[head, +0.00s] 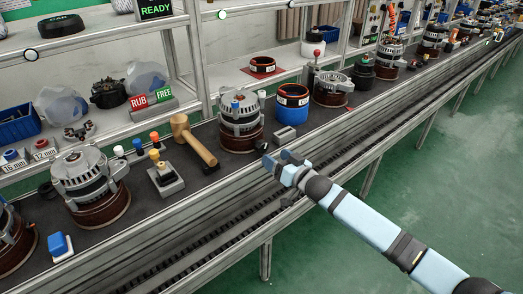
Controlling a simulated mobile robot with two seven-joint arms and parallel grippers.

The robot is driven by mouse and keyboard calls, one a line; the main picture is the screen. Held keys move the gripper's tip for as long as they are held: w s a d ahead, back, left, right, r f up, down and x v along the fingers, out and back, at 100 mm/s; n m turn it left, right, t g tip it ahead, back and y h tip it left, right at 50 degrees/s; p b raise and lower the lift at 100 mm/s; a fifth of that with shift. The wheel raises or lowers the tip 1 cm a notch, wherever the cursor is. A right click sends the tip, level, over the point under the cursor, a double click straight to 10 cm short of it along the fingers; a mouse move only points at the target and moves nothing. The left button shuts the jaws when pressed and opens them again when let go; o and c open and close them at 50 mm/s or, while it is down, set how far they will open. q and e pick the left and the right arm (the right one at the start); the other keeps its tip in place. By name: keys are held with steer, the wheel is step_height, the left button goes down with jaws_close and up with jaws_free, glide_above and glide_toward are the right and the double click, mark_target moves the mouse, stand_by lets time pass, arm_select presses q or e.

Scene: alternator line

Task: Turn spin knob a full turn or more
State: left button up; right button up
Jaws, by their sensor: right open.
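No part is plainly marked as the spin knob, and I cannot tell for sure which one it is. An alternator (240,122) stands upright on the line at the centre, with a small blue knob-like piece (235,105) on its upper side. Another alternator (82,175) stands at the left. A small grey stand with a yellow-orange top (158,166) sits between them. My right gripper (279,158) is open and empty, over the front edge of the line, right of and nearer than the central alternator, touching nothing that I can see. My left gripper is out of view.
A wooden mallet (195,141) lies left of the central alternator. A blue-banded cylinder (292,105) and a small grey block (285,134) stand to its right. A shelf post (196,60) rises behind. The green floor (440,160) in front is clear.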

mark_target(264, 150)
arm_select(q)
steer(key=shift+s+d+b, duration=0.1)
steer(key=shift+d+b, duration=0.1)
steer(key=shift+b, duration=0.35)
arm_select(e)
steer(key=x, duration=0.7)
steer(key=shift+w+a, duration=0.1)
steer(key=shift+a, duration=0.05)
